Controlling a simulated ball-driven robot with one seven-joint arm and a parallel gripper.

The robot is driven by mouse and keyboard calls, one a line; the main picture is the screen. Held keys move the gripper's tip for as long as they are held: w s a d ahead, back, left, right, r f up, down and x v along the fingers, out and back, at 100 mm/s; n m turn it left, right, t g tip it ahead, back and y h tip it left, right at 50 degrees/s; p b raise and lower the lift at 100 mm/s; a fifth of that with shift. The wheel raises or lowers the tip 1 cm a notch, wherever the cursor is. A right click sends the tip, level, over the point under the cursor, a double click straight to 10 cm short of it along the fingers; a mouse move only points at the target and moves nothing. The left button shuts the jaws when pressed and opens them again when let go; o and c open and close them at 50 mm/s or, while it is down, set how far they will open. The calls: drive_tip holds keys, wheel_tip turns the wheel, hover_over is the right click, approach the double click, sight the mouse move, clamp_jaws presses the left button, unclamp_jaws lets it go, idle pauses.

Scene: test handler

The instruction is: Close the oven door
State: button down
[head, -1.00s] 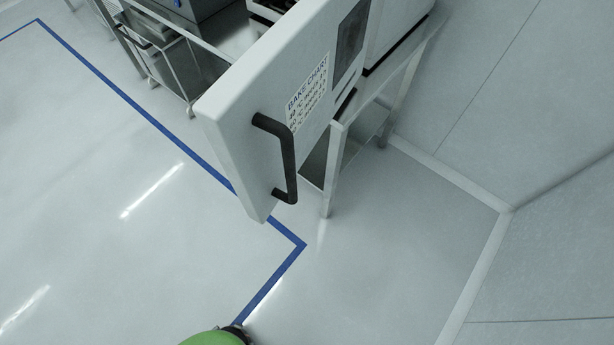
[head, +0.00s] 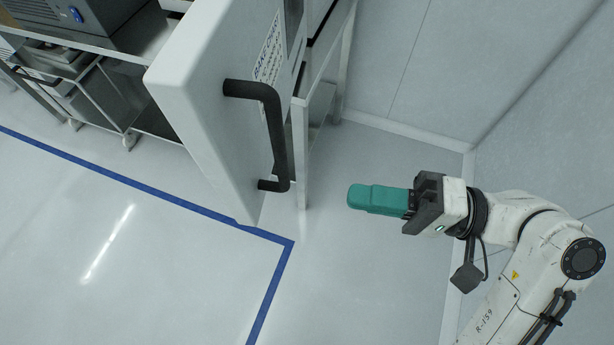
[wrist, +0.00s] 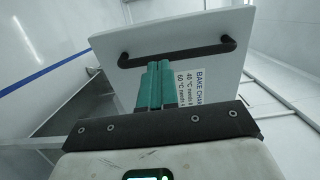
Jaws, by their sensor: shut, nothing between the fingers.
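The white oven door (head: 205,110) stands swung open in the upper middle of the head view, with its outer face and a bake chart label towards my gripper. Its black bar handle (head: 275,130) runs along that face; the handle also spans the upper part of the wrist view (wrist: 176,54). My gripper (head: 352,196), with teal fingers, is to the right of the handle and apart from it. Its fingers (wrist: 155,70) are together and empty, pointing towards the door in the wrist view. The oven body is mostly cut off at the top of the head view.
A steel stand (head: 301,150) with legs is behind the door. A metal cart (head: 110,95) and equipment stand at upper left. Blue tape (head: 150,193) marks the floor. Walls close off the right side; the floor below the door is clear.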

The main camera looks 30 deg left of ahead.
drive_tip(key=p, duration=0.3)
approach(242, 179)
drive_tip(key=x, duration=0.5)
drive_tip(key=shift+a, duration=0.1)
drive_tip(key=shift+x, duration=0.8)
drive_tip(key=shift+a, duration=0.1)
